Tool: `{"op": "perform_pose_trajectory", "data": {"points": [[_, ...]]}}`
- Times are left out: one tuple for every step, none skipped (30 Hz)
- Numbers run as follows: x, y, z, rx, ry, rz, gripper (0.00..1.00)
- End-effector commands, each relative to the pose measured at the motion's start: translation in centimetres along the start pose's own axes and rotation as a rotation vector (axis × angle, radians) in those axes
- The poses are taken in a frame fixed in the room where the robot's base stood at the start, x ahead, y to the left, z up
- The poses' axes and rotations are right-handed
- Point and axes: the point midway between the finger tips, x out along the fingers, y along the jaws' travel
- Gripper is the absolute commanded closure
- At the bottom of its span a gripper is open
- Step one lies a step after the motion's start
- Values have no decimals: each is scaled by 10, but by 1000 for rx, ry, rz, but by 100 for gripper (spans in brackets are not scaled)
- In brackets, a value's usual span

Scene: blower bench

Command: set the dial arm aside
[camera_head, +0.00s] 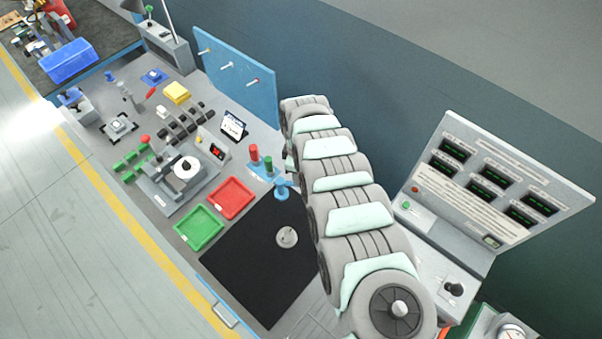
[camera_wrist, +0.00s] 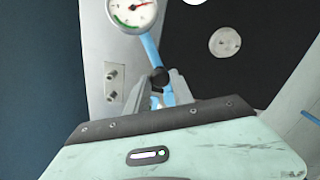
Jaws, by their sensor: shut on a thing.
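The dial arm (camera_wrist: 150,48) shows in the wrist view as a blue bar with a round white dial gauge (camera_wrist: 131,12) at its far end and a black knob (camera_wrist: 159,77) near my fingers. My gripper (camera_wrist: 161,85) is shut on the blue bar, with one grey finger on each side, just below the knob. The near end of the bar is partly hidden by the fingers. In the head view my arm hides most of my gripper, and I cannot clearly make out the dial arm there.
A black mat (camera_head: 245,262) carries a round grey disc (camera_head: 287,237). Beside it are a red tray (camera_head: 231,198), a green tray (camera_head: 199,228) and a blue piece (camera_head: 282,189). A blue pegboard (camera_head: 238,75) stands behind; a display console (camera_head: 490,185) stands right. Much of the mat is clear.

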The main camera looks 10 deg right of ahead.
Motion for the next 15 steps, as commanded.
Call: {"op": "perform_pose_trajectory", "data": {"points": [[0,1,0,-1,0,3,100],[0,1,0,-1,0,3,70],[0,1,0,-1,0,3,67],[0,1,0,-1,0,2,64],[0,0,0,-1,0,2,62],[0,0,0,-1,0,2,59],[0,0,0,-1,0,2,56],[0,0,0,-1,0,2,54],[0,0,0,0,0,2,51],[0,0,0,0,0,2,50],[0,0,0,0,0,2,50],[0,0,0,0,0,1,50],[0,0,0,0,0,1,50],[0,0,0,0,0,1,50],[0,0,0,0,0,1,50]]}}
